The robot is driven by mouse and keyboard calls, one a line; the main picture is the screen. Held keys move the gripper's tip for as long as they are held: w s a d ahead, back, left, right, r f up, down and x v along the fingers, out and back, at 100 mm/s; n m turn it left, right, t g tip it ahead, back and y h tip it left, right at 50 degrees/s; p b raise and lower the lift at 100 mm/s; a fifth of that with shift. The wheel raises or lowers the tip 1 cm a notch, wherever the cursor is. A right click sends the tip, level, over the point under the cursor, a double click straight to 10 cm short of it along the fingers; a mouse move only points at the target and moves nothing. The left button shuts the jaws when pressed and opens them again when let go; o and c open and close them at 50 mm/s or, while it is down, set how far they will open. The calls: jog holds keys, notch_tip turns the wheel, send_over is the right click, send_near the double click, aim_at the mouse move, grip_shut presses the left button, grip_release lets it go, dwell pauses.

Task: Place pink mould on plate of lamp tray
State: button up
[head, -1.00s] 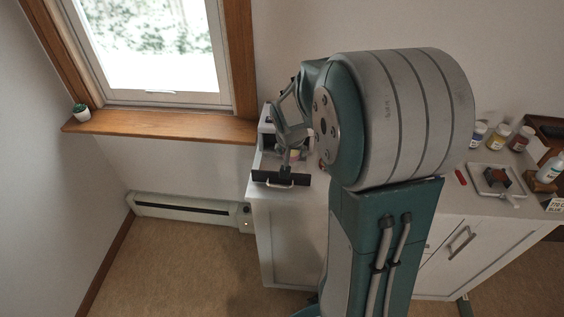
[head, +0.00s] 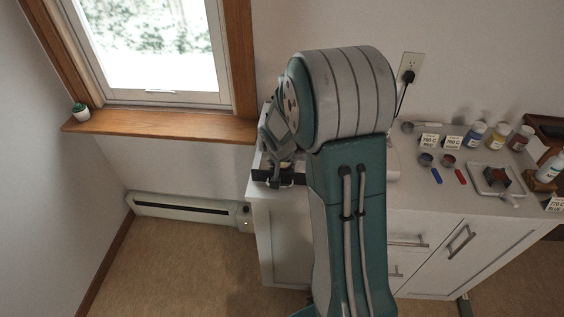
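A white unit with a dark-fronted tray (head: 261,175) and a pale handle stands at the left end of the white cabinet; it appears to be the lamp tray. My gripper (head: 277,160) is over this tray, and my arm covers much of it. The gripper's fingers are small and partly hidden, so I cannot tell whether they are open or shut or hold anything. I cannot make out the pink mould. The plate of the tray is hidden behind the gripper and arm.
On the cabinet top (head: 462,203), right of my arm, stand small cups with blue and red sticks, labels and several jars (head: 499,136). A white tray (head: 507,191) holds dark and reddish pieces. A wall outlet (head: 411,66) has a black cord. A window sill (head: 160,125) lies left.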

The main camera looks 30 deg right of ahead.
jog(key=o, duration=0.4)
jog(key=shift+c, duration=0.2)
jog(key=v, duration=1.2)
jog(key=s+a+r+n+t+y, duration=0.1)
jog(key=s+a+r+n, duration=0.2)
jog(key=s, duration=0.7)
jog(key=s+a+r+n+y, duration=0.1)
jog(key=s+a+r+n, duration=0.2)
jog(key=s+a+r, duration=0.4)
jog(key=s+a, duration=0.1)
jog(key=s, duration=0.3)
jog(key=shift+s+a+r+n+t+y, duration=0.2)
jog(key=shift+s+a+n+t+y, duration=0.1)
jog(key=shift+a+n+t, duration=0.1)
jog(key=shift+w, duration=0.1)
